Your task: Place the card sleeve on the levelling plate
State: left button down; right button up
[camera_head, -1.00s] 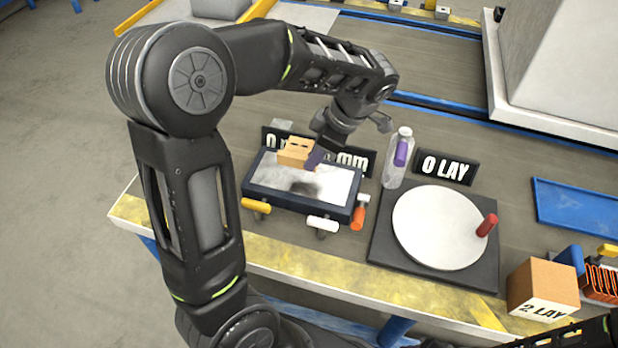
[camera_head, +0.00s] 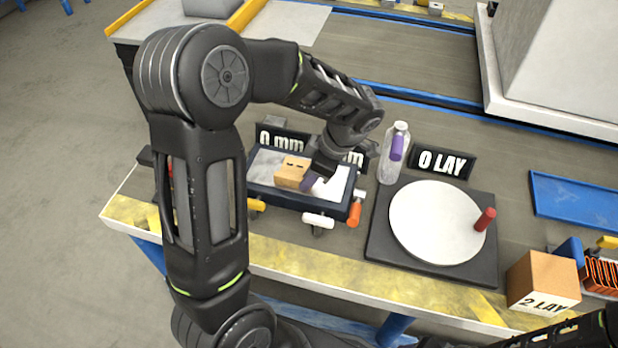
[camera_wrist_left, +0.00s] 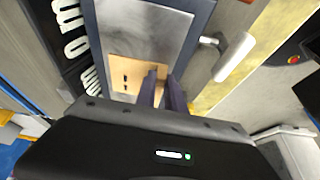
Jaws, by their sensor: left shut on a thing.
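The card sleeve (camera_head: 291,172) is a small tan box with dark slots on top. My left gripper (camera_head: 311,181), with purple fingers, is shut on its right side. The sleeve is at the surface of the levelling plate (camera_head: 334,187), a bright metal plate in a dark frame; I cannot tell whether it fully touches. In the left wrist view the sleeve (camera_wrist_left: 128,72) lies over the plate (camera_wrist_left: 150,25) near the frame's edge, with the gripper fingers (camera_wrist_left: 162,88) at it. My left forearm hides part of the plate's far side. My right gripper is not in view.
White (camera_head: 318,221) and orange (camera_head: 354,212) knobs stick out at the plate's front. A bottle (camera_head: 393,155) stands close to its right. A round white disc (camera_head: 435,222) with a red peg and a "2 LAY" box (camera_head: 541,280) are farther right.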

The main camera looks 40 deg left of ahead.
pick_arm(q)
jog(key=c, duration=1.4)
grip_release()
jog(key=shift+c, duration=0.2)
jog(key=shift+r, duration=0.15)
jog(key=p+v, duration=0.2)
jog(key=v, duration=1)
